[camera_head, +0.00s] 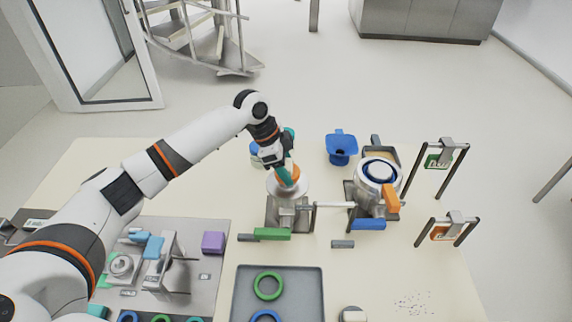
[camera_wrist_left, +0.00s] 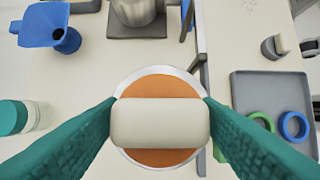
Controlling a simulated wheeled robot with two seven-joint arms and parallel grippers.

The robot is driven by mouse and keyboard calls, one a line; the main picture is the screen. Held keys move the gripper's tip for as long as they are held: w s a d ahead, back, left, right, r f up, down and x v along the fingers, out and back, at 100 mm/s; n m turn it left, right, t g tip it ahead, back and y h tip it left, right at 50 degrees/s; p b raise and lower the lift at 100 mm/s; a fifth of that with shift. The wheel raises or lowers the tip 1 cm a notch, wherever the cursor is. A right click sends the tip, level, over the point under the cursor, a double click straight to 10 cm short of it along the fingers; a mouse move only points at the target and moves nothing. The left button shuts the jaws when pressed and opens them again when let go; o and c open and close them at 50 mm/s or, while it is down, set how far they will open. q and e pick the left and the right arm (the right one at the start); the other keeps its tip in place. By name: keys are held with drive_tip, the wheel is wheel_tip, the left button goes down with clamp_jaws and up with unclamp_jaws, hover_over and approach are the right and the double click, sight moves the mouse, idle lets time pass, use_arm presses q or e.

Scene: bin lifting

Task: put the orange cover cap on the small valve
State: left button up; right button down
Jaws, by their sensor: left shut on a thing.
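The orange cover cap (camera_head: 289,182) is a round orange disc with a cream bar handle. In the left wrist view the cap (camera_wrist_left: 160,83) lies centred within the silver rim of the small valve (camera_wrist_left: 121,87). In the head view the small valve (camera_head: 288,192) stands on a grey base on the table, directly under the cap. I cannot tell whether the cap is fully seated. My left gripper (camera_head: 284,174) has teal fingers, pointing down and shut on the cap's handle from both sides. My right gripper is not in view.
A larger silver valve (camera_head: 378,171) with an orange handle stands to the right, a blue funnel (camera_head: 341,148) behind. A grey tray (camera_head: 311,300) with green and blue rings lies in front. A metal fixture plate (camera_head: 205,283) is at the left, two small stands at the right.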

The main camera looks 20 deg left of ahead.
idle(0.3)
use_arm(q)
drive_tip(key=o, duration=1.3)
drive_tip(key=shift+o, duration=0.2)
drive_tip(key=shift+r+p, duration=3.2)
drive_tip(key=shift+p, duration=0.2)
drive_tip(key=shift+f, duration=0.15)
